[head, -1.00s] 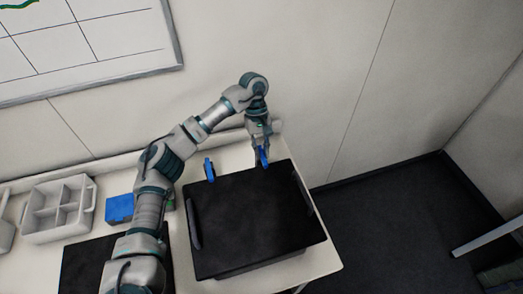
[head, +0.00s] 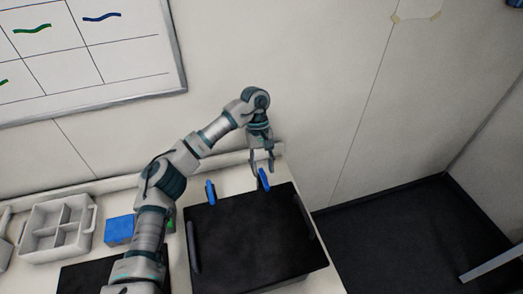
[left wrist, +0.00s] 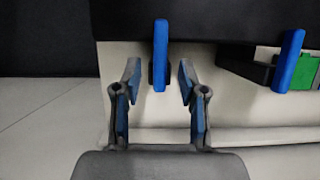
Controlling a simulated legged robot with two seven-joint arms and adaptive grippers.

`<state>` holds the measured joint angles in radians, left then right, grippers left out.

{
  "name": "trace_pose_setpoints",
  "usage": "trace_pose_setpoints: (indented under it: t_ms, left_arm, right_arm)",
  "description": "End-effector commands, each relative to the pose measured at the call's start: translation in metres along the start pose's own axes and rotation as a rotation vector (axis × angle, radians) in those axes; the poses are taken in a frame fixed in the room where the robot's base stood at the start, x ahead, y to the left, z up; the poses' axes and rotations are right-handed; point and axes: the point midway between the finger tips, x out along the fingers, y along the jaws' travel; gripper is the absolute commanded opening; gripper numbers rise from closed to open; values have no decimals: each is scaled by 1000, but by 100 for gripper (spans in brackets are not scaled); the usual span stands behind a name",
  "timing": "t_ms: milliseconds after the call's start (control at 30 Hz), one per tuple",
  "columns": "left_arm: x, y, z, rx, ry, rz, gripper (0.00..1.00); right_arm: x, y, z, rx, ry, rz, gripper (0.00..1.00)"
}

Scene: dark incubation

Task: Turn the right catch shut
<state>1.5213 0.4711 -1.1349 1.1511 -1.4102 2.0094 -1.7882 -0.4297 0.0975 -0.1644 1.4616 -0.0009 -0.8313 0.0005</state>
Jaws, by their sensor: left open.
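The black box (head: 255,245) stands on the white table with its dark lid closed. The right catch (head: 264,180) is a blue lever at the lid's wall-side edge, its long side pointing across that edge. The left catch (head: 210,193) is a similar blue lever. My left gripper (head: 262,170) is open just on the wall side of the right catch. In the left wrist view, the right catch (left wrist: 160,55) lies in line with the gap between the open fingers (left wrist: 158,80), with no visible contact. The left catch (left wrist: 288,60) shows to the right. My right gripper is out of view.
A blue box (head: 119,230) and a grey divided tray (head: 57,228) stand left of my arm. A green object (left wrist: 297,70) shows beside the left catch. The wall (head: 310,120) rises close behind my gripper. Open floor lies right of the table.

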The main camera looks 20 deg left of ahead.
Motion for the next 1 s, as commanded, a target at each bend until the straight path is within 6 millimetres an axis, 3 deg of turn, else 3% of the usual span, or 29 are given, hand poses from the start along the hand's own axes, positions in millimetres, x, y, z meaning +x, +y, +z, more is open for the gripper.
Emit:
trace_pose_setpoints:
  t_ms: [100,267,400,600,1000]
  left_arm:
    - [-31,1,0,-2,6,1,42]
    - [-66,1,1,-3,6,2,42]
    - [-79,2,1,1,-1,-5,42]
    - [-89,1,0,1,0,-2,42]
    - [-89,1,0,2,-1,-2,42]
  right_arm:
    - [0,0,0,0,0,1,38]
    - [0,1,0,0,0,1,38]
    - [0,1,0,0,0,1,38]
    - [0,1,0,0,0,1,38]
    - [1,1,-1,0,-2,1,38]
